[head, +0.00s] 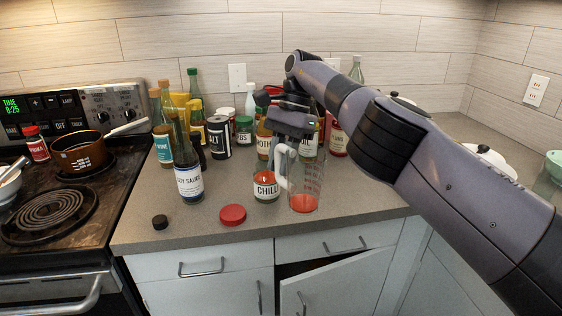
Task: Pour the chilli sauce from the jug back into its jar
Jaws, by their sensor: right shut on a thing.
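The clear measuring jug (307,185) stands upright at the front of the counter, with red sauce in its bottom. Its white handle is on the left side. My right gripper (287,140) reaches down from above and is shut on the jug near the handle; its fingertips are partly hidden. The glass chilli jar (266,187) stands just left of the jug, open, with red sauce showing above its label. A red lid (232,215) lies on the counter left of the jar. My left gripper is not in view.
A soy sauce bottle (188,180) and a small black cap (160,222) are at the left. Several bottles and jars crowd behind, including a salt tin (218,138). The stove (50,215) is far left. A cabinet door (340,285) below stands ajar.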

